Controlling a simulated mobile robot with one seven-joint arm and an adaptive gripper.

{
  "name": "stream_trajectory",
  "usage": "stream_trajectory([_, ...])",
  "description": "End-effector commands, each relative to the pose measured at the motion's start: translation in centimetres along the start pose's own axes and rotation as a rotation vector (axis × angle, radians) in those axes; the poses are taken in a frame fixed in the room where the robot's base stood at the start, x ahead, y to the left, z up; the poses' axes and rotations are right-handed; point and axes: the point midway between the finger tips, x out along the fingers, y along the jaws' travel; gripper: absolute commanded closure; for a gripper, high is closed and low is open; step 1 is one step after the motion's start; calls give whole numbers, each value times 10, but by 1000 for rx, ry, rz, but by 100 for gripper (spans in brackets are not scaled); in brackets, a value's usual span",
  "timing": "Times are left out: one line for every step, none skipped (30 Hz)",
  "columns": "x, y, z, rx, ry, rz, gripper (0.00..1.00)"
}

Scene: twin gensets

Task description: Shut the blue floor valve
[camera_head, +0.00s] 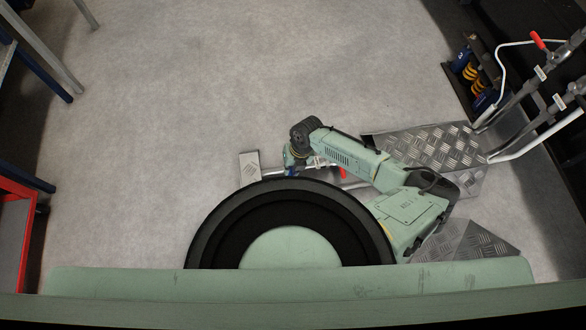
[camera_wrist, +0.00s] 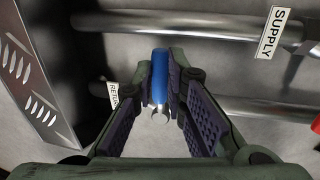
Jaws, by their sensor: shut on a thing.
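The blue valve handle (camera_wrist: 160,72) stands between my fingers in the wrist view, with a bright metal part at its near end. My gripper (camera_wrist: 162,80) is shut on this handle, one dark pad on each side. In the head view my gripper (camera_head: 288,160) is low over the floor pipes, and a bit of the blue handle (camera_head: 291,171) shows below it. The valve body is mostly hidden by my gripper and arm. The handle lies roughly across the pipes; its exact angle is hard to tell.
The supply pipe (camera_wrist: 200,25) and its label (camera_wrist: 271,32) are close by, with a return label (camera_wrist: 113,95) at left. A red handle (camera_head: 343,173) is to the right. A metal tread plate (camera_head: 430,147) covers the pipes further right. Open floor (camera_head: 220,70) lies beyond.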

Motion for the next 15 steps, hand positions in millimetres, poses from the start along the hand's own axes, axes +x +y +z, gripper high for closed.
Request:
stream_trajectory([0,1,0,-8,1,1,100])
stream_trajectory([0,1,0,-9,1,1,100])
stream_trajectory([0,1,0,-11,1,1,100])
stream_trajectory([0,2,0,-11,1,1,100])
stream_trajectory([0,2,0,-12,1,1,100])
stream_trajectory([0,2,0,-12,2,1,100])
stream_trajectory([0,2,0,-12,2,1,100])
stream_trajectory([0,2,0,-12,2,1,100])
stream_trajectory([0,2,0,-12,2,1,100])
stream_trajectory([0,2,0,-12,2,1,100])
stream_trajectory([0,2,0,-12,2,1,100])
stream_trajectory([0,2,0,-12,2,1,100])
stream_trajectory([0,2,0,-12,2,1,86])
stream_trajectory([0,2,0,-12,2,1,84])
stream_trajectory([0,2,0,-11,2,1,81])
